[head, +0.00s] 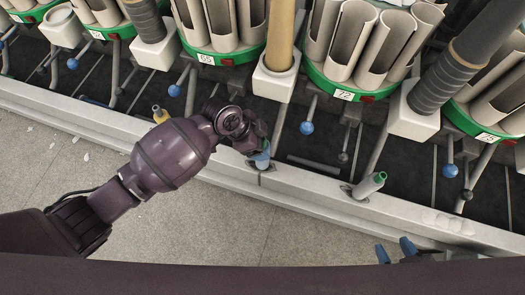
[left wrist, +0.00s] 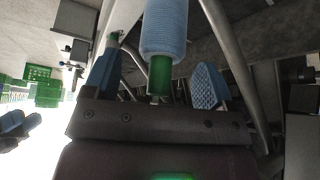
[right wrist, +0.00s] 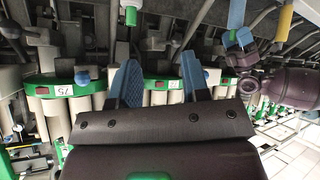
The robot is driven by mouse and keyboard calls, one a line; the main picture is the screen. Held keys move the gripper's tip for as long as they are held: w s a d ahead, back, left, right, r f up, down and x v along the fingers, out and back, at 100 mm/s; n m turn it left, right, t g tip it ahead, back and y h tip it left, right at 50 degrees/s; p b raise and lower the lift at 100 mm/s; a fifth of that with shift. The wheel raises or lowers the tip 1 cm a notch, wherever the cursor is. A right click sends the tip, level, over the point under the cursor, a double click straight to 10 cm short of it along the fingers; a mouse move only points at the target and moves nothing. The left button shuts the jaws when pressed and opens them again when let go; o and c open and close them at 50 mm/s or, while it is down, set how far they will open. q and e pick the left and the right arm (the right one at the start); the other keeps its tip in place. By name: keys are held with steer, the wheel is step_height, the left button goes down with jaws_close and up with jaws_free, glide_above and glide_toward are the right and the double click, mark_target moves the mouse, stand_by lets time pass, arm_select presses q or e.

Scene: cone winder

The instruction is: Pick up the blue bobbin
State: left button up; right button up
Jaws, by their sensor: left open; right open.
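The blue bobbin (head: 262,160) stands on the pale rail in the head view, with my left gripper (head: 254,141) at its top. In the left wrist view its blue winding (left wrist: 165,28) and green end (left wrist: 160,76) lie between the two fingers of my left gripper (left wrist: 157,82). Those fingers are open, with a gap visible on each side. The bobbin also shows in the right wrist view (right wrist: 236,14), beside my left gripper. My right gripper (head: 396,249) is open and empty at the bottom of the head view; its blue fingers (right wrist: 160,78) also show in the right wrist view.
A grey bobbin with a green tip (head: 369,185) stands farther right on the rail (head: 310,196). A yellow bobbin (head: 160,115) is to the left, partly behind my arm. Numbered green magazines (head: 345,92) with pale tubes line the machine.

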arm_select(q)
steer(key=shift+x, duration=0.75)
steer(key=shift+r, duration=0.15)
steer(key=c, duration=0.9)
